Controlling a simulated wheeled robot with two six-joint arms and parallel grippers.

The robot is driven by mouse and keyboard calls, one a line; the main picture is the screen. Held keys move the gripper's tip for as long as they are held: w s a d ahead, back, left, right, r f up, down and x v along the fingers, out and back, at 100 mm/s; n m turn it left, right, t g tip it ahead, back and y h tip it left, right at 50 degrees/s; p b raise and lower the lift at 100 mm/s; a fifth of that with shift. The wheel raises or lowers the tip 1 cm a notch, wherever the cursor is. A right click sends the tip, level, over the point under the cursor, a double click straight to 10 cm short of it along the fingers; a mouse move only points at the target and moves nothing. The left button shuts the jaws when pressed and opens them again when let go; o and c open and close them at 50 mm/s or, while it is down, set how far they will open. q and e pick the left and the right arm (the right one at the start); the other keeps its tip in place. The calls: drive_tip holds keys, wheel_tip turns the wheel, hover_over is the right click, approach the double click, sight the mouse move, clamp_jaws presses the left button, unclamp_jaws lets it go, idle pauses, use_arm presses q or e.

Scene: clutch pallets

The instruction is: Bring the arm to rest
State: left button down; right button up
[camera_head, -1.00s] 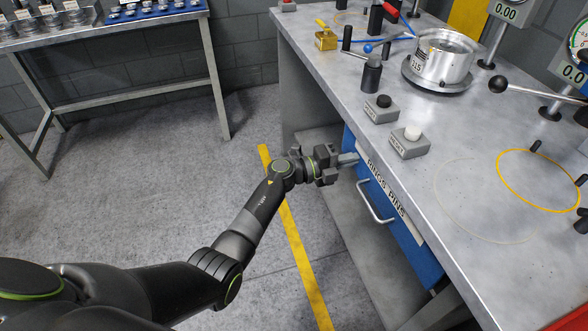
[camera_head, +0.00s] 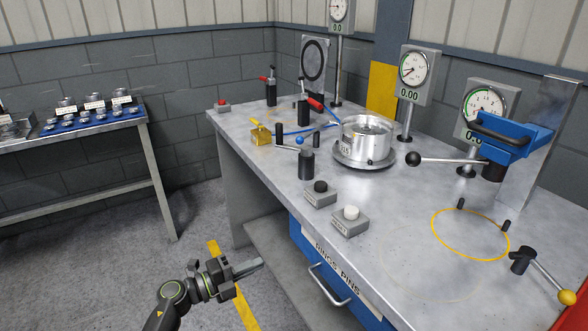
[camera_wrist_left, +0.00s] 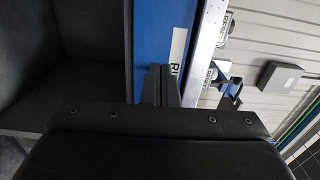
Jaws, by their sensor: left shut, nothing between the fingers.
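My left gripper (camera_head: 248,267) is shut and empty. It is in front of the bench's left end, to the left of the blue drawer (camera_head: 298,236) labelled "RINGS PINS". The drawer looks closed, and its metal handle (camera_head: 328,288) is to the right of the gripper. In the left wrist view the shut fingers (camera_wrist_left: 160,84) show against the blue drawer front (camera_wrist_left: 165,30). I cannot tell the exact gap between them. My right gripper is not in view.
The grey workbench (camera_head: 390,215) carries a metal clutch housing (camera_head: 366,142), two button boxes (camera_head: 350,221), gauges and clamps. A side table (camera_head: 90,130) with small metal parts stands at the left. Open floor (camera_head: 110,265) lies between them.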

use_arm(q)
drive_tip(key=s+a+f+n+t+y+p, duration=0.1)
drive_tip(key=s+a+f+n+y, duration=0.4)
drive_tip(key=f+n, duration=0.3)
drive_tip(key=s+a+f+n+y+p, duration=0.1)
drive_tip(key=s+a+f+n+y, duration=0.4)
drive_tip(key=f, duration=0.5)
drive_tip(key=s+a+f+n+t+y+p, duration=0.1)
drive_tip(key=s+a+f+n+y+p, duration=0.1)
drive_tip(key=s+a+f+n+y, duration=0.5)
drive_tip(key=s+f+n+g, duration=0.3)
drive_tip(key=s+f, duration=0.2)
drive_tip(key=s, duration=0.7)
drive_tip(key=s+f+n+g+p, duration=0.1)
drive_tip(key=s+f+n+g, duration=0.2)
drive_tip(key=s, duration=0.9)
drive_tip(key=s+f+n+g+h, duration=0.1)
drive_tip(key=s+f+n+g, duration=0.2)
drive_tip(key=s+f, duration=0.6)
drive_tip(key=s+g, duration=0.2)
drive_tip(key=shift+s+d+n+p, duration=0.15)
drive_tip(key=shift+s+n+p, duration=0.15)
drive_tip(key=shift+s, duration=0.1)
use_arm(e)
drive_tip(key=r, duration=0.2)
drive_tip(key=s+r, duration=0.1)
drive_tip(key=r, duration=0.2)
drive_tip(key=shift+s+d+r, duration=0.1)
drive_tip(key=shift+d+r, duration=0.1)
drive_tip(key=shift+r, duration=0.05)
